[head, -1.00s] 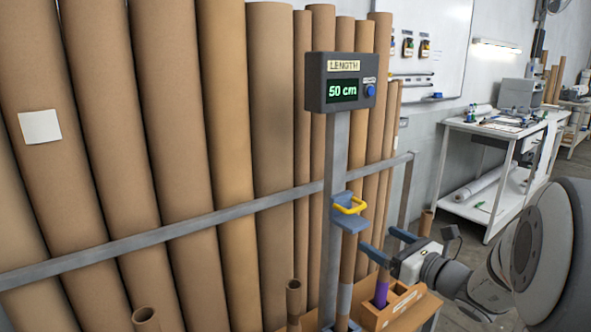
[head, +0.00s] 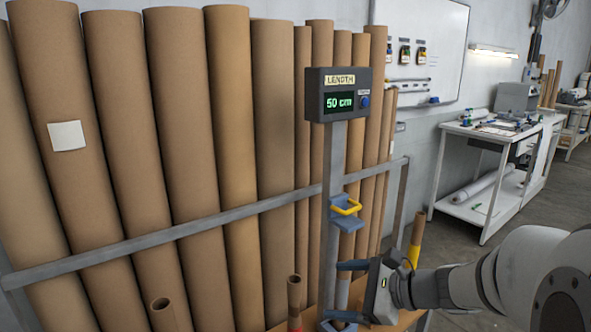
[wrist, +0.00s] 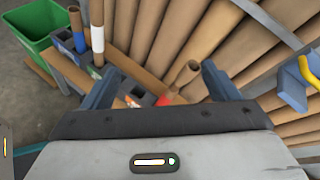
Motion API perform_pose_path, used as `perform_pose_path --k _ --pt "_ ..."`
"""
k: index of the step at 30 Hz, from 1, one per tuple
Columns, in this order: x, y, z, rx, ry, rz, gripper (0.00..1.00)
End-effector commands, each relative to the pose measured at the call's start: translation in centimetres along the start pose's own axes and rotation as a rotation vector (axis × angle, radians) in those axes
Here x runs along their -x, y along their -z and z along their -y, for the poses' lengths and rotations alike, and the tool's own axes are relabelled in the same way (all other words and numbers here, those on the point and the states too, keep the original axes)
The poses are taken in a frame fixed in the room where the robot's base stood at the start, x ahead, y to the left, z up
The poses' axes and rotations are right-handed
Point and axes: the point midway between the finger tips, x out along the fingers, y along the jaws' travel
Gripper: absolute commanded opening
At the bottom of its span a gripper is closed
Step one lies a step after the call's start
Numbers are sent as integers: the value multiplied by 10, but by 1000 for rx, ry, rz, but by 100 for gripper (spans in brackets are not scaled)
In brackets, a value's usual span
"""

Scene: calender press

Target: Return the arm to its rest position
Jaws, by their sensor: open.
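My gripper (head: 345,291) is open in the head view, low at centre-right, in front of the length gauge's post. A cardboard tube with a grey band (head: 342,292) shows behind the gap between the fingers; I cannot tell whether they touch it. My arm (head: 480,285) reaches in from the right edge. In the wrist view the open fingers (wrist: 160,84) frame cardboard tubes, one with a red band (wrist: 166,97), with nothing clearly held. The length gauge (head: 341,94) reads 50 cm. Its blue slider with a yellow handle (head: 347,208) is just above the gripper.
Tall cardboard tubes (head: 230,130) lean behind a grey rail (head: 190,230) on the left. A short tube with a yellow band (head: 414,250) stands beyond the gripper. A white workbench (head: 490,150) stands at the back right. A green bin (wrist: 38,33) is at the wrist view's upper left.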

Motion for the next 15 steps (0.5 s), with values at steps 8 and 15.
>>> perform_pose_path --k 8,15 --pt "27 -24 -85 628 -456 -245 82" --pt "82 -20 -109 1219 -832 -426 82"
